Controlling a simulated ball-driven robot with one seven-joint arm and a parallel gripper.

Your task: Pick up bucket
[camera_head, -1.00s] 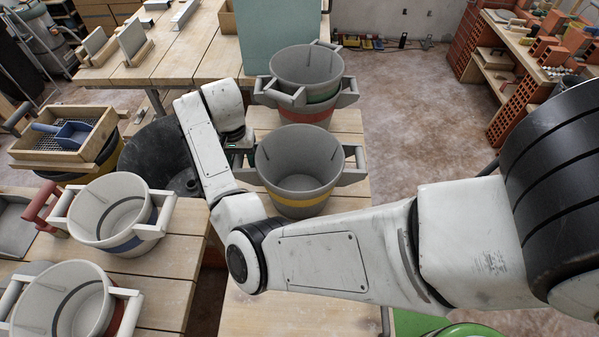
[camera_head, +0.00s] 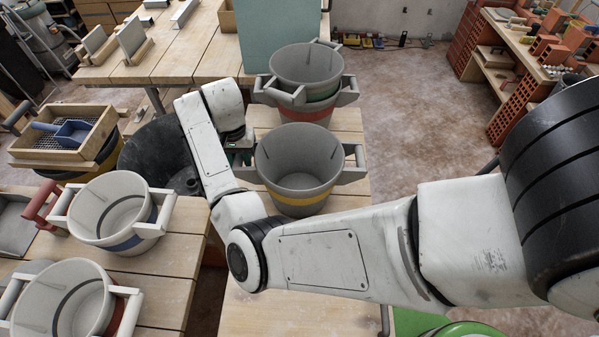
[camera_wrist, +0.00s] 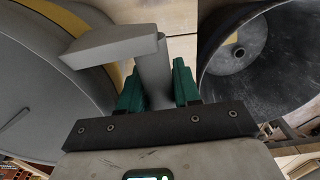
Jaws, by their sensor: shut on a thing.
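A grey bucket with a yellow band (camera_head: 300,200) is upright at the middle of the narrow wooden bench. My gripper (camera_head: 241,158) is at its left side, partly hidden behind my arm. In the wrist view, the green fingers of my gripper (camera_wrist: 157,88) are shut on the bucket's grey side handle (camera_wrist: 152,68). The bucket's wall (camera_wrist: 45,85) fills the left of that view. I cannot tell whether the bucket's base is clear of the bench.
Stacked buckets with a red band (camera_head: 303,113) stand just behind. A large black tub (camera_head: 150,150) is left of my gripper, close by in the wrist view (camera_wrist: 250,70). Two more grey buckets stand on the left table (camera_head: 165,275). The bench front is bare.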

